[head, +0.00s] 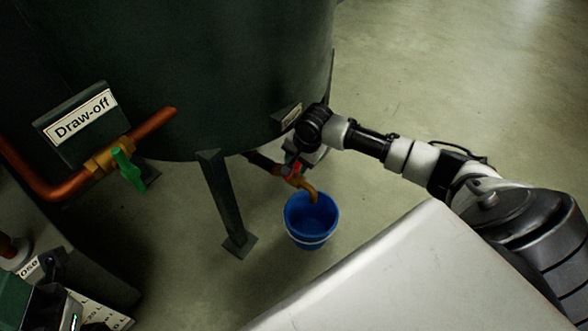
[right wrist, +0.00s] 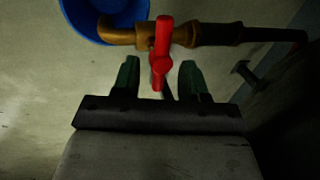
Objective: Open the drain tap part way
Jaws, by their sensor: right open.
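The drain tap (head: 312,193) is a brass tap with a bent spout on a dark pipe low on the green tank. It also shows in the right wrist view (right wrist: 205,34). Its red lever (right wrist: 162,50) lies across the pipe there. My right gripper (head: 294,167) is at the tap, partly hidden by its own wrist in the head view. In the right wrist view its two green fingers (right wrist: 159,72) are open, one on each side of the lever's near end, with gaps visible. My left gripper is not in view.
A blue bucket (head: 311,222) stands on the floor under the spout. A tank leg (head: 226,200) is left of it. A draw-off valve with a green handle (head: 128,170) sits on a copper pipe at the left. The floor at the upper right is clear.

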